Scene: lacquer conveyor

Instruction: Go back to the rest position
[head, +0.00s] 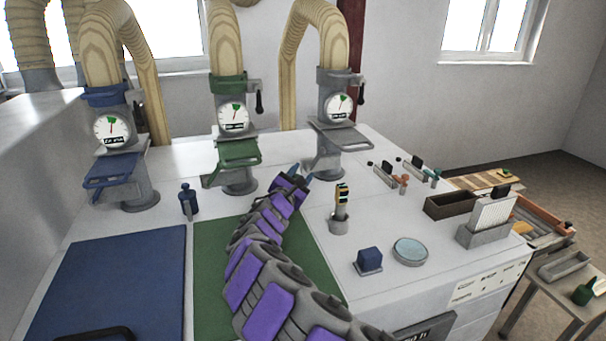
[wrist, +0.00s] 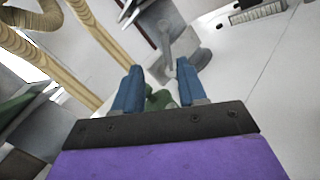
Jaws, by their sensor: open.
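My gripper (head: 299,174) is at the end of my purple and grey arm, above the back of the white worktop. In the head view it is between the green station (head: 238,152) and the grey station (head: 336,137). In the wrist view its two blue fingers (wrist: 157,88) are apart, and I see nothing held between them. A green part and a grey part of the stations show behind and between the fingers, apart from them as far as I can tell.
A blue station (head: 115,170) stands at left. A blue mat (head: 120,275) and a green mat (head: 210,290) lie in front. A brush holder (head: 339,224), blue block (head: 369,258) and round dish (head: 410,251) stand right of my arm. A card rack (head: 484,235) is near the right edge.

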